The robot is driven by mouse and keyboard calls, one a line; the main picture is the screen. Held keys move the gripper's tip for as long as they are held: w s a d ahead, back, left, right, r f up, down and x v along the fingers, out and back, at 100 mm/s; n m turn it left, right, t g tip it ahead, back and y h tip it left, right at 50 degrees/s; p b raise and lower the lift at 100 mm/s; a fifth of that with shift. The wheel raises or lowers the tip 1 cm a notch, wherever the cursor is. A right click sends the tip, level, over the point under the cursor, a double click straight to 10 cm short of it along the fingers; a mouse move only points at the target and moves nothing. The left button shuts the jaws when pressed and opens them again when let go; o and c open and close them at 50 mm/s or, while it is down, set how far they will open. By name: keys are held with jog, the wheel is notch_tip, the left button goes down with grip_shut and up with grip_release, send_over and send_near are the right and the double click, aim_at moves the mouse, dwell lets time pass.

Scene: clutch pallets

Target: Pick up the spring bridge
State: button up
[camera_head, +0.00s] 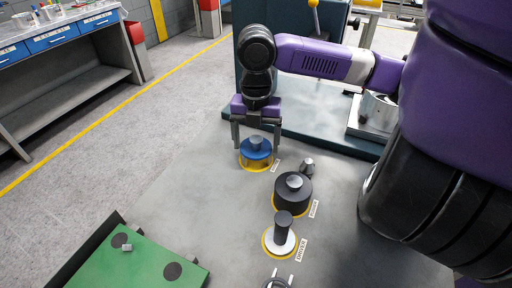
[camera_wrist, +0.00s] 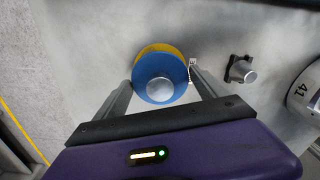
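A round blue part with a grey metal knob on top (camera_head: 256,152) sits on a yellow ring on the grey table. It is the part under my gripper, but its label is too small to read, so I cannot confirm that it is the spring bridge. It also shows in the wrist view (camera_wrist: 147,72). My gripper (camera_head: 256,143) points down over it and is open. One finger is on each side of the blue part in the wrist view (camera_wrist: 160,82), with no clear grip on it.
A black round part with a grey top (camera_head: 292,194) and a white disc with a black handle (camera_head: 281,238) stand nearer on the table. A small dark fitting (camera_wrist: 240,69) is to the right. A green board (camera_head: 135,265) lies at the front left.

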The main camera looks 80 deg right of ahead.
jog(key=c, duration=1.3)
jog(key=shift+r, duration=0.1)
